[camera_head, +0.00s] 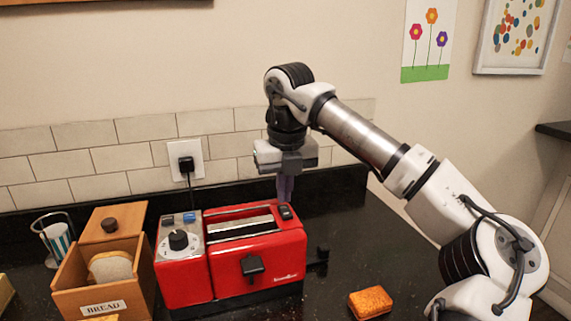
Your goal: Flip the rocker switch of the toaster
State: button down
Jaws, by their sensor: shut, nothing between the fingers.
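The red toaster (275,262) stands on the dark counter, with bread slots on top and a black lever on its front. A small black switch (286,212) with a light mark sits at its top right corner and looks like the rocker switch. Which way it is tilted is too small to tell. My gripper (285,198) points straight down at the switch's back edge, its fingers together and empty. I cannot tell whether the tips touch the switch.
A control panel with a black knob (179,240) adjoins the toaster's left side. A wooden bread box (75,285) holding bread slices stands further left. An orange sponge-like block (370,301) lies at the front right. A black plug (186,164) is in the wall behind.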

jog(key=shift+f, duration=0.75)
jog(key=shift+w, duration=0.1)
jog(key=shift+w, duration=0.15)
jog(key=shift+s+a+r, duration=0.1)
jog(key=shift+s, duration=0.2)
jog(key=shift+w+f, duration=0.15)
jog(key=shift+f, duration=0.05)
jog(key=shift+s+d+r, duration=0.2)
jog(key=shift+s+d, duration=0.1)
jog(key=shift+s, duration=0.45)
